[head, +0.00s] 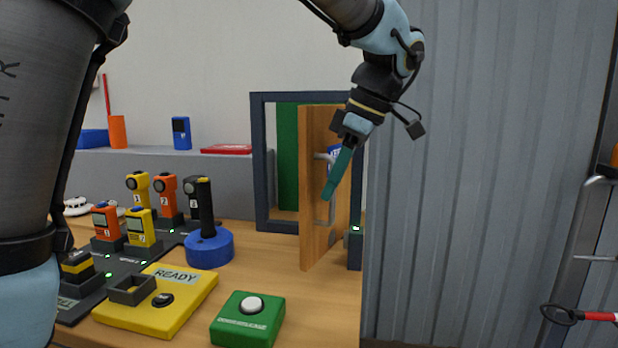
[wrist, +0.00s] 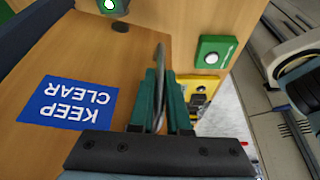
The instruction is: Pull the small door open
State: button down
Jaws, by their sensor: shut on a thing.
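The small wooden door (head: 313,240) stands swung out from its dark blue frame (head: 262,165), with a wide gap at the left side of the opening. In the wrist view the door (wrist: 40,140) fills the left and bears a blue KEEP CLEAR sign (wrist: 67,102), upside down there. My gripper (head: 332,185) is at the door's face, its green fingers pointing down. In the wrist view my gripper (wrist: 159,98) is shut on the grey metal door handle (wrist: 160,55), which passes between the fingers. The fingers partly hide the handle in the head view.
On the table in front of the door are a blue round base (head: 210,248) with a black post, a yellow READY pad (head: 165,312) and a green button box (head: 247,320). Several yellow and orange devices stand at left. A grey corrugated wall (head: 470,200) rises close at right.

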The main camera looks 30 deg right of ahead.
jog(key=shift+n+g, duration=0.3)
jog(key=shift+n, duration=0.4)
jog(key=shift+s+d+p, duration=0.35)
jog(key=shift+s+d, duration=0.4)
jog(key=shift+d, duration=0.2)
jog(key=shift+s+d+p, duration=0.3)
jog(key=shift+s+d, duration=0.4)
jog(key=shift+d, duration=0.25)
jog(key=c, duration=0.9)
grip_release()
jog(key=shift+r, duration=0.1)
jog(key=v, duration=1)
jog(key=shift+s+d+r, duration=0.1)
jog(key=shift+d+r, duration=0.15)
